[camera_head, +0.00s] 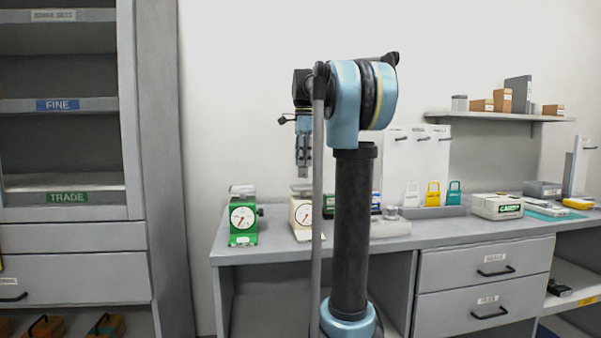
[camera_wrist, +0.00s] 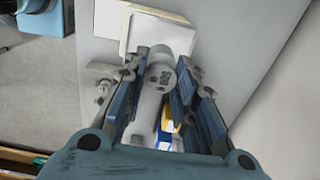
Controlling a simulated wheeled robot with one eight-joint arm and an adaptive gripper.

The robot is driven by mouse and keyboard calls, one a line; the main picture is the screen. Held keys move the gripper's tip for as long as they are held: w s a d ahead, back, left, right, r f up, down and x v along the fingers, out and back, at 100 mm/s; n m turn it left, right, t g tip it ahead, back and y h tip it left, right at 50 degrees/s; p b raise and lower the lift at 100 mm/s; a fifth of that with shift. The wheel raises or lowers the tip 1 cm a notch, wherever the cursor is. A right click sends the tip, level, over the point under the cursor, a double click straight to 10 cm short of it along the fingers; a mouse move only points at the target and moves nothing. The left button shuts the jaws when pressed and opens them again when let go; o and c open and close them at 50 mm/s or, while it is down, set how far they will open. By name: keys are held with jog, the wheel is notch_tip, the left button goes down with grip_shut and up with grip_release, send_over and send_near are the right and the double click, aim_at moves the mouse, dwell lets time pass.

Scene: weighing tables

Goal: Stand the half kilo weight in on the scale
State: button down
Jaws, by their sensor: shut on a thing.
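The half kilo weight (camera_wrist: 152,98) is a pale grey metal cylinder with dark markings in the wrist view. My gripper (camera_wrist: 163,88) is shut on it, with a blue-padded finger on each side. In the head view my gripper (camera_head: 302,172) points down above the cream scale (camera_head: 303,216), which has a round dial. The scale's pale plate (camera_wrist: 122,22) shows beyond the weight in the wrist view. I cannot tell whether the weight touches the plate. A green scale (camera_head: 243,220) with a similar dial stands to the left on the bench.
My arm hides part of the bench (camera_head: 400,240). Right of it stand white, yellow and blue holders (camera_head: 433,194) and a white box with a green label (camera_head: 497,206). A wall shelf (camera_head: 500,116) carries several boxes. A tall grey cabinet (camera_head: 160,150) is at left.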

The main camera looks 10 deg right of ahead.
aim_at(303, 168)
jog(key=shift+f, duration=1.9)
jog(key=c, duration=1.3)
grip_release()
notch_tip(303, 168, up, 12)
jog(key=shift+r, duration=0.1)
